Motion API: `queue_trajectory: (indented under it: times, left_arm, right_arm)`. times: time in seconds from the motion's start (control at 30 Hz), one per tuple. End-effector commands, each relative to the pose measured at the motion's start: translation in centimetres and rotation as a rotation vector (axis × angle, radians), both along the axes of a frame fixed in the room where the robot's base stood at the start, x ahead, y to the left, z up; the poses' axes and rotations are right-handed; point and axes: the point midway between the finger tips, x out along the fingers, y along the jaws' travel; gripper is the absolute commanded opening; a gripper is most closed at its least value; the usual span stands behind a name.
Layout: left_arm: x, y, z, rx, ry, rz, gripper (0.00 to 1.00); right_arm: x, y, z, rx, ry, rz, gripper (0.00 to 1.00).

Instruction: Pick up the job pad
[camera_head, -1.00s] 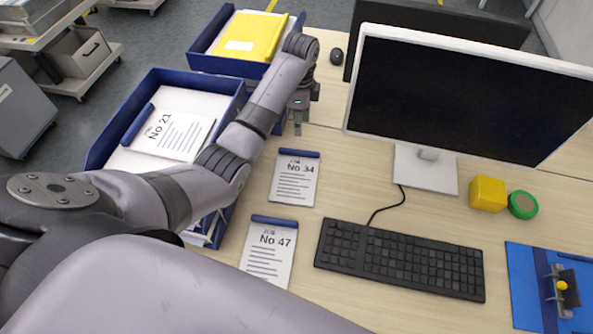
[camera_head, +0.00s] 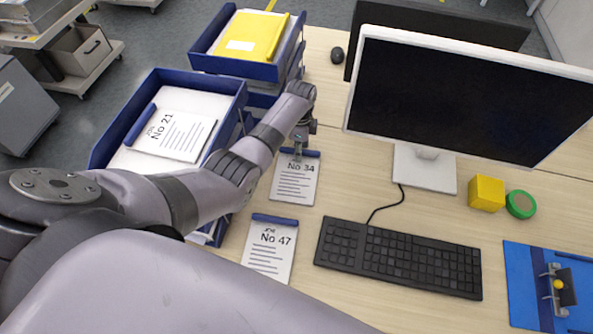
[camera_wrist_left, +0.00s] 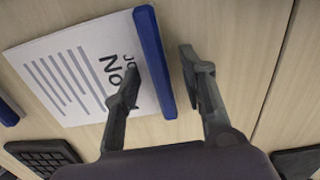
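Three job pads with blue top strips are in the head view. The No 34 pad (camera_head: 294,181) lies flat on the desk, the No 47 pad (camera_head: 269,250) lies nearer to me, and the No 21 pad (camera_head: 173,135) lies on papers in a blue tray. My left gripper (camera_head: 299,146) is over the strip edge of No 34. In the left wrist view its fingers (camera_wrist_left: 160,65) are apart, one over the white sheet and one beyond the blue strip (camera_wrist_left: 154,62). Its number is hidden there by a finger. I cannot tell whether the fingers touch it. My right gripper is out of view.
The blue tray (camera_head: 98,160) stands left of the pads, with a second tray holding a yellow folder (camera_head: 253,36) behind. A keyboard (camera_head: 398,258), monitor (camera_head: 455,95), yellow cube (camera_head: 487,193), green tape roll (camera_head: 520,204) and blue clipboard (camera_head: 522,285) are to the right.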

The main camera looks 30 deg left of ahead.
Motion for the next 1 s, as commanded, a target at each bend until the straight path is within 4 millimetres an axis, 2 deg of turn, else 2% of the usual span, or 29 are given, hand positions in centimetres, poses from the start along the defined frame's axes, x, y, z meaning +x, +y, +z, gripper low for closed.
queue_trajectory:
  times: [0.2,0.77,1.0]
  left_arm:
    - [0.03,0.01,0.00,0.000,-0.001,0.000,0.37]
    - [0.01,0.04,0.01,0.001,-0.001,0.000,0.00]
    - [0.01,0.04,0.02,0.001,-0.001,0.000,0.00]
  right_arm:
    - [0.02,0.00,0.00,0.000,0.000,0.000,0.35]
    - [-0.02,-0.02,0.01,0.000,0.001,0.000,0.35]
    - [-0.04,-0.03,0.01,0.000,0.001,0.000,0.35]
